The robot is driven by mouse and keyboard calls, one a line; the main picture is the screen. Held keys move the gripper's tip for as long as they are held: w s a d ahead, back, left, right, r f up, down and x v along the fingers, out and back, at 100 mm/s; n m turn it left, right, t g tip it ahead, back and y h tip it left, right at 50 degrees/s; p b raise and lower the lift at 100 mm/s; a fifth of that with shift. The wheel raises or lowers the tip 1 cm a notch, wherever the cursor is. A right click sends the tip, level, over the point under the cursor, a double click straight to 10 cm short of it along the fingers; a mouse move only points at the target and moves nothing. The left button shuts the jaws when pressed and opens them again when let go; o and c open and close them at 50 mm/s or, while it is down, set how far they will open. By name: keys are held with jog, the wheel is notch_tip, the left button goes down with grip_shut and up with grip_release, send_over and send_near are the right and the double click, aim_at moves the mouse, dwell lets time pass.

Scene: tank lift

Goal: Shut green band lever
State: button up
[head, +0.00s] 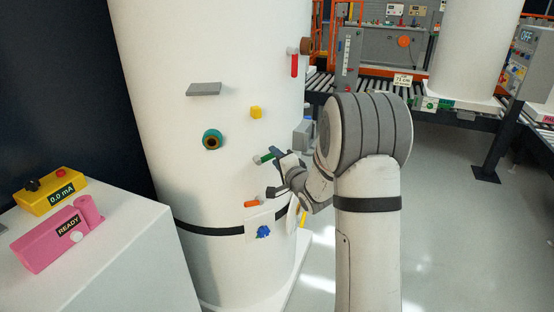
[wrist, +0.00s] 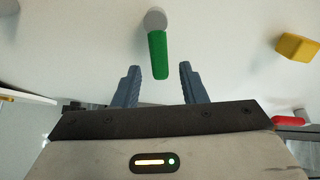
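The green lever (head: 265,156) sticks out from the white tank (head: 170,60), on its right side in the head view. In the wrist view the green lever (wrist: 158,55) hangs from a round grey pivot (wrist: 155,20) and points toward my gripper. My gripper (head: 276,172) is beside the lever at the tank's surface. In the wrist view its two fingers are spread wide, and the lever's free end shows between the fingertips with a gap on each side. Nothing is gripped.
A yellow block (head: 256,112), a teal ring knob (head: 211,139), a grey ledge (head: 204,89), a red handle (head: 294,65) and an orange lever (head: 251,203) project from the tank nearby. A pink READY device (head: 50,243) stands on a white box at left. Open floor lies at right.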

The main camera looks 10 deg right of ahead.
jog(key=v, duration=0.7)
jog(key=shift+s, duration=0.4)
jog(key=shift+d, duration=0.1)
jog(key=s+a+r+n+g+h+p, duration=0.1)
jog(key=s+a+r+n+g+p, duration=0.1)
jog(key=s, duration=0.8)
jog(key=s+a+r+n+g+h+p, duration=0.2)
jog(key=s+r+n+g+p, duration=0.3)
jog(key=s+g, duration=0.3)
jog(key=s+a+r+n+g+h+p, duration=0.1)
jog(key=s+a+r+n+g+p, duration=0.1)
jog(key=s, duration=1.2)
jog(key=r+n+g+p, duration=0.1)
jog(key=n+g, duration=0.1)
jog(key=n, duration=0.1)
jog(key=shift+r+n+g+p, duration=0.2)
jog(key=shift+n+g+p, duration=0.1)
jog(key=shift+g+p, duration=0.1)
